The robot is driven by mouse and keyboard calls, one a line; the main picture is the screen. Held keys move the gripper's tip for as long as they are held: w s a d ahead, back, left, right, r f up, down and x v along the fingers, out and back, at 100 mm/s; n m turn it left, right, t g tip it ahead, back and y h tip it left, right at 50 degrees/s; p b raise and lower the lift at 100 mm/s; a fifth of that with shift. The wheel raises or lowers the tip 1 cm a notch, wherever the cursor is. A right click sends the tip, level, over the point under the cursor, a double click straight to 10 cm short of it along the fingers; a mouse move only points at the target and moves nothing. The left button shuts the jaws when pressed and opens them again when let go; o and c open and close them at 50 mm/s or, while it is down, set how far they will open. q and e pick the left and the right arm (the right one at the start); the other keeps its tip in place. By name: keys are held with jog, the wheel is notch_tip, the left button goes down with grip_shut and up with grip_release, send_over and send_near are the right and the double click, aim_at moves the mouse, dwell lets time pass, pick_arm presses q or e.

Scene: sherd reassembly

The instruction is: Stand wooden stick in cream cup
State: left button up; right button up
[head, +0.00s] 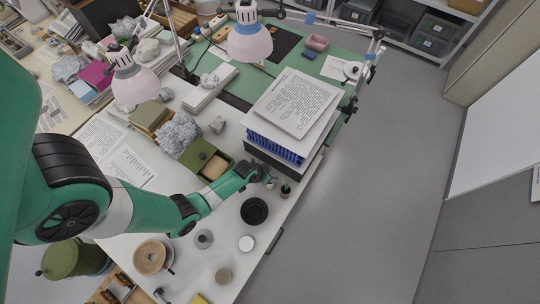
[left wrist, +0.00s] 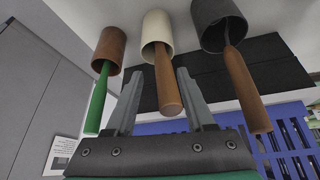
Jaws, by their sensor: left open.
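In the left wrist view, which looks upside down, the wooden stick (left wrist: 167,85) has its far end inside the mouth of the cream cup (left wrist: 157,33) and its near end sticking out. My left gripper (left wrist: 160,95) is open, with one finger on each side of the stick and a gap to each. In the head view, my left gripper (head: 268,180) is at the table's right edge, below the stack of papers. The cream cup is mostly hidden by it there. My right gripper is not in view.
A brown cup (left wrist: 110,45) with a green stick (left wrist: 97,100) and a dark grey cup (left wrist: 218,22) with a brown-handled tool (left wrist: 245,88) flank the cream cup closely. A blue rack (head: 275,146) under papers stands beyond. A black round dish (head: 254,211) lies nearby.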

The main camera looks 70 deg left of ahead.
pick_arm(q)
jog(key=p+v, duration=0.6)
jog(key=v, duration=0.5)
jog(key=shift+r+p, duration=0.25)
jog(key=shift+p, duration=0.15)
jog(key=shift+s+d, duration=0.1)
jog(key=shift+s, duration=0.05)
